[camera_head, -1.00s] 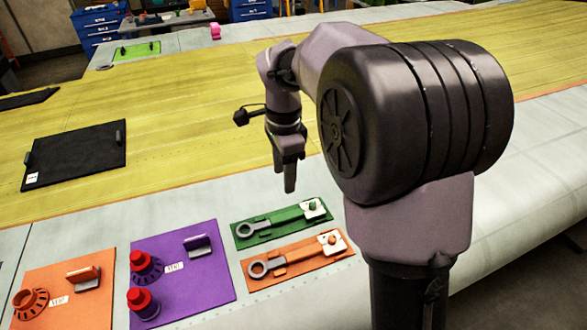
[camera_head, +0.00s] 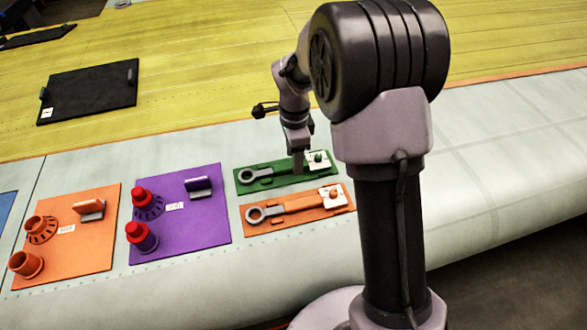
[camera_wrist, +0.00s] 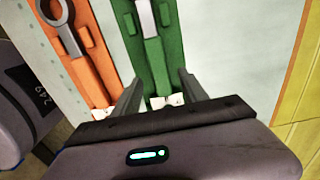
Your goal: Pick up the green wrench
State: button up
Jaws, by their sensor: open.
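The green wrench lies on a green tray (camera_head: 243,188) on the wing surface. Its grey ring end (camera_head: 249,176) is at the left, and a white tag sits at its right end. My gripper (camera_head: 298,168) is over the right half of this tray. In the wrist view my gripper (camera_wrist: 158,92) is open, with one finger on each side of the green tray (camera_wrist: 172,60) and the wrench shaft between them. The wrench's grey part (camera_wrist: 147,18) shows at the top there. I cannot tell whether the fingers touch it.
An orange tray (camera_head: 290,222) with a similar wrench (camera_head: 257,214) lies close in front. A purple board (camera_head: 200,232) and an orange board (camera_head: 90,258) with upright parts are to the left. A black panel (camera_head: 90,90) lies behind. The surface to the right is clear.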

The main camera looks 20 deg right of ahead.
notch_tip(320, 180, down, 2)
jog(key=shift+w+f, duration=0.1)
grip_shut()
dwell(1.4)
